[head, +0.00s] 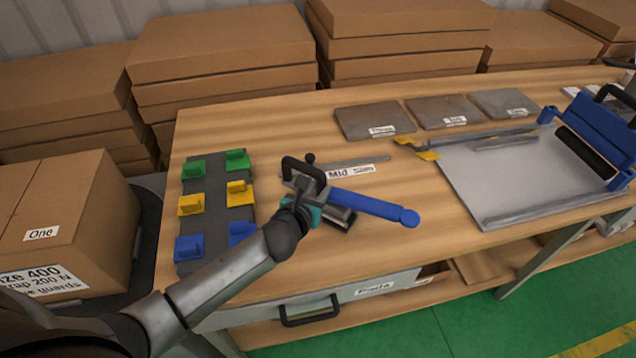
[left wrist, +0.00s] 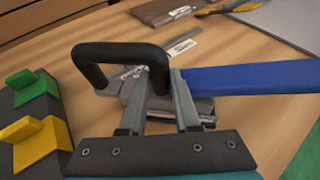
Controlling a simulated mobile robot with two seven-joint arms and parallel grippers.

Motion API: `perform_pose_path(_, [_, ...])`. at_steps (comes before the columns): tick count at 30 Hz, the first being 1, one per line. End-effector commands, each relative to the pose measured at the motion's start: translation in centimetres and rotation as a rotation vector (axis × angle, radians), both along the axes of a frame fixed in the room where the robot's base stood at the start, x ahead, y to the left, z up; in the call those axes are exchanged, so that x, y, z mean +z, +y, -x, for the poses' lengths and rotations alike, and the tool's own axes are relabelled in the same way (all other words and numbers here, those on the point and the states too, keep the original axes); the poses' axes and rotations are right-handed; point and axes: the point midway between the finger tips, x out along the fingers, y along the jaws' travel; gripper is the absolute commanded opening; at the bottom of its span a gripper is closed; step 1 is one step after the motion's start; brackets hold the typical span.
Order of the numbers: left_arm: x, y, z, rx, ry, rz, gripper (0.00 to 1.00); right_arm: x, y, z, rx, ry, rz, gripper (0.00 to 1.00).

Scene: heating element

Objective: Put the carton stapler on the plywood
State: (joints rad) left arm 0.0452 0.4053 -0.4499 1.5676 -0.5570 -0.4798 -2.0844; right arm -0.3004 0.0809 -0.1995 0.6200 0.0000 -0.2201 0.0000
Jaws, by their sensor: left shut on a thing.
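The carton stapler (head: 365,204) has a grey metal body, a black loop handle and a long blue lever that points right. My left gripper (head: 306,204) is shut on its body near the handle. In the left wrist view, the fingers (left wrist: 160,112) close on the grey body of the stapler (left wrist: 235,80), between the black handle and the blue lever. I cannot tell whether its base touches the tabletop. The light wooden tabletop (head: 400,265) lies beneath it. Three flat brownish-grey plates with small labels lie at the back, among them the left plate (head: 362,117). My right gripper is not in view.
A dark board (head: 217,205) with green, yellow and blue blocks lies left of the stapler. A labelled metal strip (head: 350,168) lies just behind it. A grey metal sheet with a blue machine (head: 598,140) fills the right. Cartons (head: 70,215) stand left and behind.

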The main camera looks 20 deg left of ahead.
Motion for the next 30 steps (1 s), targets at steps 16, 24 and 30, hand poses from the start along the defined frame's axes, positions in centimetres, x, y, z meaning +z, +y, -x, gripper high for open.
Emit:
perform_pose_path(16, [-0.12, 0.02, -0.07, 0.000, -0.003, 0.000, 0.49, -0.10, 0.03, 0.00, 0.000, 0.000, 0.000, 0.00])
perform_pose_path(24, [-0.12, 0.03, -0.07, 0.000, -0.003, 0.000, 0.61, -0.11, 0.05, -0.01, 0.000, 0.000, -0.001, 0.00])
perform_pose_path(30, [0.29, 0.05, 0.17, 0.000, -0.002, -0.001, 0.61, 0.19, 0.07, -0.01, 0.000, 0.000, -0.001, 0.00])
